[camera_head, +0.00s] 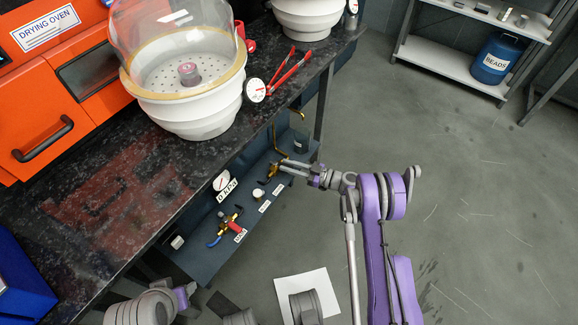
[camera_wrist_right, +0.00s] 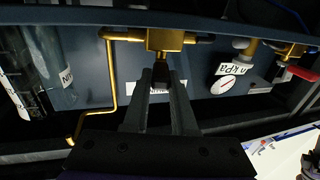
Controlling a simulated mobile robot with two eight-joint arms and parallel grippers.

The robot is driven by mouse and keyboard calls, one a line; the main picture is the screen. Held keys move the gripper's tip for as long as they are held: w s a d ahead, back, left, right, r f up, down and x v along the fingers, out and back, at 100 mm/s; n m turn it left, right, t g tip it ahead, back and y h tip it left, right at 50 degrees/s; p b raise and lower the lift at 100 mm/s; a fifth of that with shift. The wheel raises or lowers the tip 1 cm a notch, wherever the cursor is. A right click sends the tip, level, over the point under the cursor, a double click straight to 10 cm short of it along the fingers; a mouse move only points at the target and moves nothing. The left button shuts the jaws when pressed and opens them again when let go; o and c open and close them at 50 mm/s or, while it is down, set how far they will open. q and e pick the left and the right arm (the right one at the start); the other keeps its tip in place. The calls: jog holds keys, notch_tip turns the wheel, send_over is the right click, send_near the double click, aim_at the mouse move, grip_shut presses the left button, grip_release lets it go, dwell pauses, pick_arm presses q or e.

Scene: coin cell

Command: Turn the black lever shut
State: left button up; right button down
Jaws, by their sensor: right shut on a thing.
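My right gripper (camera_head: 284,165) reaches in from the right to the dark blue panel (camera_head: 205,256) under the bench edge. It is shut on the black lever (camera_wrist_right: 161,72) of a brass valve (camera_wrist_right: 165,40). In the right wrist view the lever sits between the fingertips, just below the valve body. In the head view the brass valve (camera_head: 271,171) is small and the fingers partly hide the lever, so its exact angle is hard to tell. Parts of my left arm show at the lower left, but I cannot make out its gripper.
A brass pipe (camera_wrist_right: 109,90) runs left of the valve. A gauge (camera_wrist_right: 224,86) and a second valve with red and blue handles (camera_head: 226,226) are on the same panel. Above, the dark bench (camera_head: 110,190) carries a glass-domed white vessel (camera_head: 188,108) and red-handled tongs (camera_head: 288,72).

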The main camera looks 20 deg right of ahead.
jog(key=shift+s+a+m+t+h+b, duration=0.15)
jog(key=shift+s+a+m+t+h, duration=0.1)
jog(key=shift+m+t+h, duration=0.55)
jog(key=shift+s+a+m+t+h+b, duration=0.15)
jog(key=shift+s+a+m+t+h, duration=0.1)
jog(key=shift+m+t+h, duration=0.55)
jog(key=c, duration=0.7)
grip_release()
jog(key=b+v, duration=0.2)
jog(key=v, duration=0.8)
jog(key=shift+s+d, duration=0.2)
jog(key=shift+s, duration=0.15)
